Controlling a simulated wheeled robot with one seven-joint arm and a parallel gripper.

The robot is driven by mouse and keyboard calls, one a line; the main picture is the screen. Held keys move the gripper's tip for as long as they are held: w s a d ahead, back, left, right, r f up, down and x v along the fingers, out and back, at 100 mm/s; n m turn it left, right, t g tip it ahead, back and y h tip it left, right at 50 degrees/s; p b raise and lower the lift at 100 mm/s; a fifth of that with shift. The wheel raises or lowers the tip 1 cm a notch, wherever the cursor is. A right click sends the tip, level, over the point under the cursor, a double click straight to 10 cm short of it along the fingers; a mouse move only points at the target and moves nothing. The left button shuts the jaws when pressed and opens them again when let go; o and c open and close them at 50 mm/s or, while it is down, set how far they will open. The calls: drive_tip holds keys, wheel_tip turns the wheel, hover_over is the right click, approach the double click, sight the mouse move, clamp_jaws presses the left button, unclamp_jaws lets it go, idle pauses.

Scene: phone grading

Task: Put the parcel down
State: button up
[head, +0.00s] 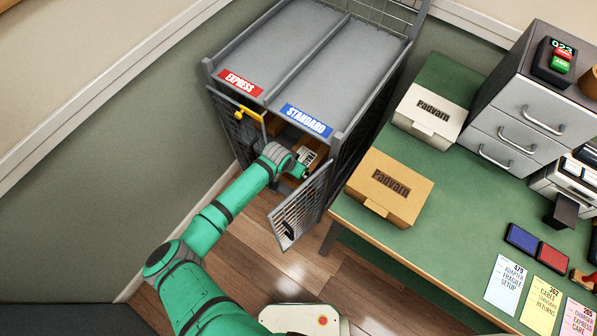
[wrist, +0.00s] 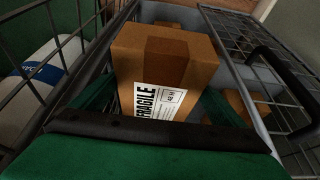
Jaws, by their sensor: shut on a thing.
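A brown cardboard parcel (wrist: 190,58) with a white FRAGILE label is in front of my gripper (wrist: 150,105) in the wrist view. My gripper is shut on the parcel; its green fingers show at the box's sides. In the head view my gripper (head: 302,166) reaches into the lower part of the cage trolley, under the STANDARD sign (head: 305,121).
The mesh door (head: 300,207) under STANDARD hangs open beside my arm. Another brown box (wrist: 242,105) sits inside, right of the parcel.

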sight(288, 177)
drive_tip(key=shift+s+f, duration=0.2)
drive_tip(key=shift+f, duration=0.45)
drive_tip(key=shift+s+a+f, duration=0.1)
drive_tip(key=shift+a+f, duration=0.05)
drive_tip(key=shift+f, duration=0.1)
wheel_tip(288, 177, down, 4)
drive_tip(key=shift+a+r, duration=0.1)
drive_tip(key=shift+f, duration=0.2)
drive_tip(key=shift+f, duration=0.1)
drive_tip(key=o, duration=1.1)
drive_tip(key=shift+f, duration=0.1)
drive_tip(key=shift+d, duration=0.2)
drive_tip(key=v, duration=1.2)
drive_tip(key=shift+r, duration=0.25)
drive_tip(key=shift+a, duration=0.1)
